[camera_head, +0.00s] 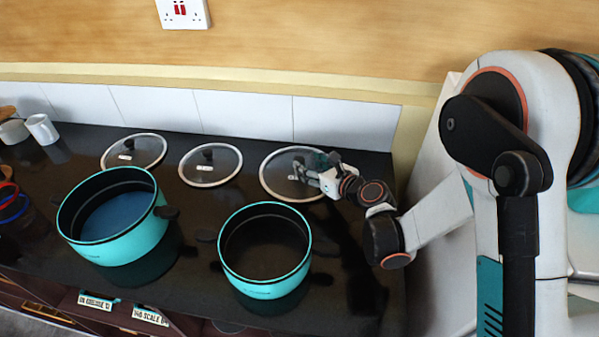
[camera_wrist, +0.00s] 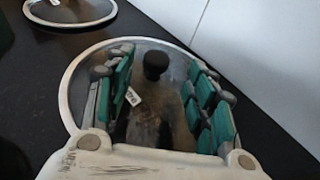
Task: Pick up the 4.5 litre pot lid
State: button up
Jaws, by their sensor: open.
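Three round glass lids with pale rims lie in a row on the dark worktop. My gripper (camera_head: 311,172) is over the rightmost lid (camera_head: 275,180), which also shows in the wrist view (camera_wrist: 82,75). Its black knob (camera_wrist: 156,64) stands between my open fingers (camera_wrist: 163,75), with clear space on both sides. A small white tag (camera_wrist: 132,97) shows beside the knob; I cannot read its writing. The middle lid (camera_head: 210,170) and the left lid (camera_head: 133,152) lie apart from my gripper. I cannot tell from the tags which lid is the 4.5 litre one.
A large turquoise pot (camera_head: 130,245) and a smaller turquoise pot (camera_head: 265,285) stand in front of the lids. White tiles (camera_head: 245,117) rise close behind them. White mugs (camera_head: 42,129) stand at the far left. Dark worktop (camera_head: 350,240) is free right of the smaller pot.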

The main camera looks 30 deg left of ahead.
aim_at(301, 161)
jog(key=shift+b+x, duration=0.75)
jog(key=shift+x, duration=1.95)
jog(key=shift+s+a+r, duration=0.1)
jog(key=shift+s+r, duration=0.1)
jog(key=shift+r, duration=0.05)
grip_shut()
